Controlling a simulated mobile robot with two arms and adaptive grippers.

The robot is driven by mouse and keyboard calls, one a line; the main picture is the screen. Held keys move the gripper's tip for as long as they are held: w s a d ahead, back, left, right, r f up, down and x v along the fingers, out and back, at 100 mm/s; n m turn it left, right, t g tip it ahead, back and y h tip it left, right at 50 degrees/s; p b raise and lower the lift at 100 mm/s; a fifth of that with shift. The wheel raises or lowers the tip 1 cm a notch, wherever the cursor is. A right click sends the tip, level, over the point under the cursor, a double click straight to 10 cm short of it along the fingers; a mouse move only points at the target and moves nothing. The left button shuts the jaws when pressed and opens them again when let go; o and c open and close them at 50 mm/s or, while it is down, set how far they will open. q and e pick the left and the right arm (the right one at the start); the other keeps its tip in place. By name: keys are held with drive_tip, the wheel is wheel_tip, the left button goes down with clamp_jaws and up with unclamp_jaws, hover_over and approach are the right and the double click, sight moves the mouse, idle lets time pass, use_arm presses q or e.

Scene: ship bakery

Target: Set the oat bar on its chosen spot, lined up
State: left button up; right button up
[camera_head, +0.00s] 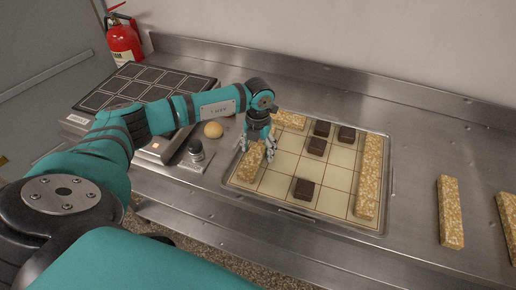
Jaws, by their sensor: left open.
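An oat bar (251,165) lies at the left edge of the gridded tray (300,210), under my left gripper (257,149). The gripper is open and points down at the bar's far part; whether its fingers touch the bar is hard to tell. Another oat bar (368,175) lies along the tray's right side, in line with the grid. A third oat bar (290,119) lies along the tray's far edge, partly hidden by my left arm. Several dark brown squares sit on the grid, one near the front (304,189). My right gripper is out of view.
More oat bars lie on the steel counter right of the tray, one of them whole in view (450,212). The counter's back ledge is clear.

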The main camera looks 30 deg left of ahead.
sight(258, 149)
use_arm(q)
drive_tip(key=shift+r, duration=0.25)
wheel_tip(258, 149, up, 12)
drive_tip(key=b, duration=0.2)
